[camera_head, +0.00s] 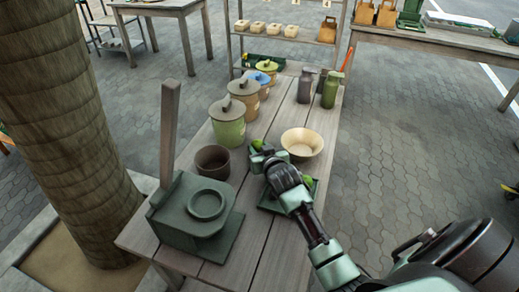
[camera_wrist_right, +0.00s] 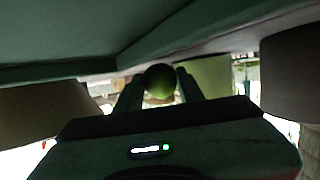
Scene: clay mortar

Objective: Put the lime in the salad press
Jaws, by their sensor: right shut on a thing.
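My right gripper (camera_head: 261,153) is shut on a green lime (camera_head: 257,144), held above the table near the brown bowl. In the right wrist view the lime (camera_wrist_right: 160,82) sits between the two fingertips. A dark green block with a round ring on top and an upright wooden lever, which looks like the salad press (camera_head: 177,234), stands at the near left of the table. The held lime is apart from it, up and to the right in the head view. Another lime (camera_head: 309,181) shows beside my right wrist on a dark green tray (camera_head: 270,203). My left gripper is not in view.
A brown bowl (camera_head: 212,161) stands between press and gripper. A cream bowl (camera_head: 301,144) is just right of the gripper. Several lidded jars, including a green one (camera_head: 228,128), line the left edge. Dark bottles (camera_head: 330,91) stand at the far right.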

